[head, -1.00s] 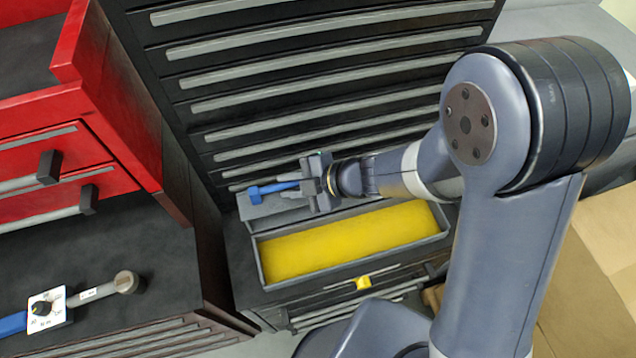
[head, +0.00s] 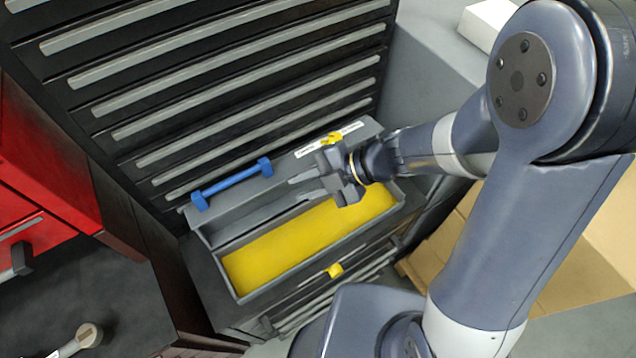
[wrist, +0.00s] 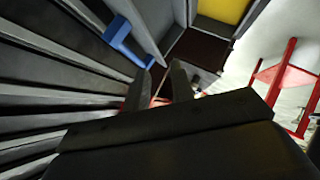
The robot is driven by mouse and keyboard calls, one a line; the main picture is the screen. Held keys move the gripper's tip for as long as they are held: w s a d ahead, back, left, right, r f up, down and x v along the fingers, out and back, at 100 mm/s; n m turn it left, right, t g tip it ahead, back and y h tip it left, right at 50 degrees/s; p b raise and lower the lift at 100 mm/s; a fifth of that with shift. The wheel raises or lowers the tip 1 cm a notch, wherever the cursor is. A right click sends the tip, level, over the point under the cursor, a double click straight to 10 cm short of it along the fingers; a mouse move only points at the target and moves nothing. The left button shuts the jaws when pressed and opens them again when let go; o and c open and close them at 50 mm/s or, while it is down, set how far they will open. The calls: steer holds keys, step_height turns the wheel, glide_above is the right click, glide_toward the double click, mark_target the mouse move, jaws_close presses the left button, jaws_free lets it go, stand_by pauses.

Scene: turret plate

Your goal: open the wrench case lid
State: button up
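The grey wrench case (head: 236,290) stands on a low black cabinet, its yellow-lined inside exposed. Its lid (head: 285,178) is open, raised at the back edge close to the black drawer fronts. The lid carries a blue handle (head: 232,183) and a yellow latch (head: 331,138). The handle also shows in the wrist view (wrist: 125,45), left of my fingers. My gripper (head: 296,188) is over the case, in front of the lid and right of the handle. Its fingers (wrist: 160,85) are apart with nothing seen between them. Whether it touches the lid is unclear.
A tall black drawer cabinet (head: 240,85) rises directly behind the case. A red drawer unit (head: 35,190) and a black top (head: 70,290) with part of a wrench (head: 88,335) are at left. Cardboard boxes (head: 590,220) lie right. A second yellow latch (head: 335,271) is at the case's front.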

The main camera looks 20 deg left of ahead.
steer(key=shift+w+d, duration=0.2)
steer(key=shift+d, duration=0.4)
steer(key=shift+w+d, duration=0.15)
steer(key=shift+d, duration=0.4)
